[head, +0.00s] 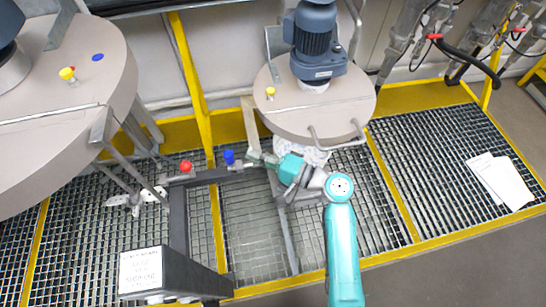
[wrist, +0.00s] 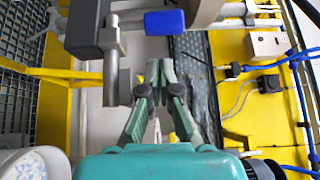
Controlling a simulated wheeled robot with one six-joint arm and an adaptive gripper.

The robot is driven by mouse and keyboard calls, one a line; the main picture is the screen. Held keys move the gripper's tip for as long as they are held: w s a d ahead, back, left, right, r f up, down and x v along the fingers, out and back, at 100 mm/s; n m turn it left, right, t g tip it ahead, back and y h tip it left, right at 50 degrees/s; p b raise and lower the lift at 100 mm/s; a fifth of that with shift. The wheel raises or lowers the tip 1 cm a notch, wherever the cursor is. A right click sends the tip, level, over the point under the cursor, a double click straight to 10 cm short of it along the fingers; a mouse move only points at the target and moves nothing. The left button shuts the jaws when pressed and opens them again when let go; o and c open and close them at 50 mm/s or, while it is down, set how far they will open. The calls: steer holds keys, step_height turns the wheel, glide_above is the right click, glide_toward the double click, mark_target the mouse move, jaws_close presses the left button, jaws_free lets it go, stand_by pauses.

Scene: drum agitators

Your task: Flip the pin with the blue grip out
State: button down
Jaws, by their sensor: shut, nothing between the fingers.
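The blue grip of the pin (head: 229,157) sits at the right end of a dark grey bar in the head view. In the wrist view the blue grip (wrist: 165,22) is at the top centre, beside grey metal rods and a dark block. My gripper (head: 254,157) is just right of the blue grip in the head view. In the wrist view its fingertips (wrist: 160,68) are together, empty, and below the grip in the picture, apart from it. How the pin is seated is not clear.
A red grip (head: 186,167) is left of the blue one on the dark frame. A drum with a motor (head: 316,100) stands close behind my gripper. A larger drum (head: 75,90) is at left. Yellow-edged grating (head: 440,150) lies right, with white sheets (head: 500,180).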

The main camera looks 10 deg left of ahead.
steer(key=shift+s+a, duration=0.35)
steer(key=shift+a, duration=0.25)
steer(key=shift+s+a, duration=0.35)
steer(key=shift+a, duration=0.2)
steer(key=shift+s+a, duration=0.35)
steer(key=shift+a, duration=0.6)
steer(key=shift+s+a, duration=0.3)
steer(key=shift+a, duration=0.6)
steer(key=shift+s+a, duration=0.35)
steer(key=shift+a, duration=0.6)
